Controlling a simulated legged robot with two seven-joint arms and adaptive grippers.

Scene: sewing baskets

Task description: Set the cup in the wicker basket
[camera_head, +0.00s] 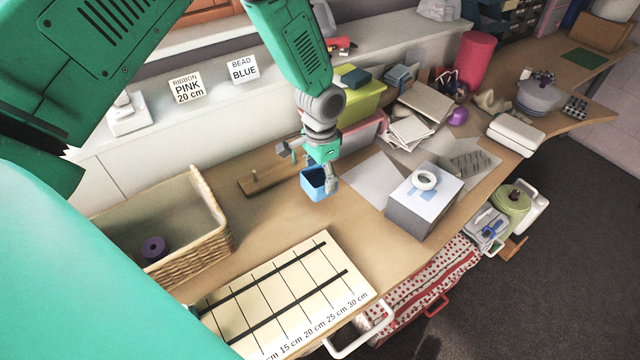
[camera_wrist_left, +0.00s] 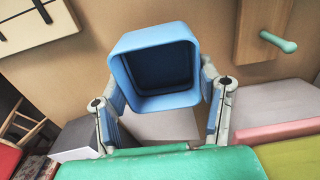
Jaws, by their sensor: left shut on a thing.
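The cup is a small blue, square-mouthed cup (camera_head: 315,184). My left gripper (camera_head: 322,172) is shut on it and holds it over the middle of the table. In the left wrist view the cup (camera_wrist_left: 158,66) sits between the two fingers (camera_wrist_left: 165,95), with its open mouth toward the camera and its inside dark and apparently empty. The wicker basket (camera_head: 190,256) stands at the left of the table, left of the gripper and apart from it. A purple spool (camera_head: 154,248) lies inside the basket. My right gripper is not in view.
A measuring board (camera_head: 285,290) lies on the table's front, right of the basket. A grey box with a white ring (camera_head: 422,205) stands to the right. Papers and boxes crowd the back right.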

